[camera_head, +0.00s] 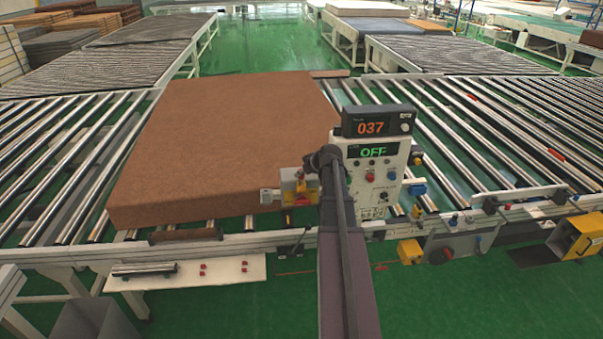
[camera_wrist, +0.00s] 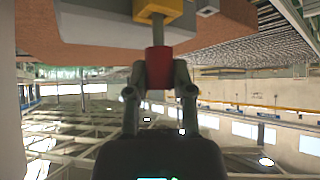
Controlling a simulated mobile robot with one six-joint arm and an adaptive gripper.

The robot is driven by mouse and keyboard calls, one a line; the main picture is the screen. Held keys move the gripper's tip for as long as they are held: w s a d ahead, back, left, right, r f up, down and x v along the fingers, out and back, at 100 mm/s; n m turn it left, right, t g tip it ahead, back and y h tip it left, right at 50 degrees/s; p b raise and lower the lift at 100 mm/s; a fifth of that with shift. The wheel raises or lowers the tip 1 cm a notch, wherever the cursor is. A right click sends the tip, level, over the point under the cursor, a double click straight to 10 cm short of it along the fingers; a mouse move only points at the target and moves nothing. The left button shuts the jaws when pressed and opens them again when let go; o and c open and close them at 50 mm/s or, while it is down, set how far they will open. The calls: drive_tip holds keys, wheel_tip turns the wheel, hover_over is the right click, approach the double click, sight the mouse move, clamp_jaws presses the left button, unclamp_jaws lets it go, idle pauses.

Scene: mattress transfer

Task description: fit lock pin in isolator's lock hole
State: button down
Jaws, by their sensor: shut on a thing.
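The lock pin (camera_wrist: 158,62) has a red grip and a thin grey shaft. My gripper (camera_wrist: 159,80) is shut on the red grip, one finger on each side. The shaft points away from my gripper, and its far end overlaps the yellow isolator (camera_wrist: 173,8) at the top of the wrist view. I cannot tell whether the tip is inside the lock hole or only in front of it. In the head view the yellow isolator (camera_head: 288,187), with red parts, sits left of the control box. My arm hides part of that area, and the fingers are not clear there.
The control box (camera_head: 373,190) stands just right of the isolator, with displays reading 037 and OFF. A large brown mattress (camera_head: 230,130) lies on the roller conveyor (camera_head: 60,195) at the left. A white shelf (camera_head: 225,272) with a metal rod sits low in front.

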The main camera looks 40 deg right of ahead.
drive_tip(key=shift+f+b, duration=1.25)
drive_tip(key=shift+f, duration=0.05)
drive_tip(key=shift+c, duration=2)
unclamp_jaws()
drive_tip(key=shift+r, duration=0.15)
wheel_tip(320, 180, up, 12)
drive_tip(key=p, duration=1.2)
drive_tip(key=a+f+n+y+b, duration=0.1)
drive_tip(key=a+f+b, duration=0.4)
drive_tip(key=a, duration=0.5)
drive_tip(key=s+a+f+n+g+y+b, duration=0.1)
drive_tip(key=a+f+b, duration=0.4)
drive_tip(key=a, duration=0.5)
drive_tip(key=s+a+f+n+g+y+b, duration=0.1)
drive_tip(key=a+f+n+b, duration=0.3)
drive_tip(key=a, duration=0.6)
wheel_tip(320, 180, down, 2)
drive_tip(key=shift+f+n+y+b, duration=0.1)
drive_tip(key=shift+n+y+b, duration=0.2)
drive_tip(key=shift+y+b, duration=0.55)
drive_tip(key=shift+s, duration=0.1)
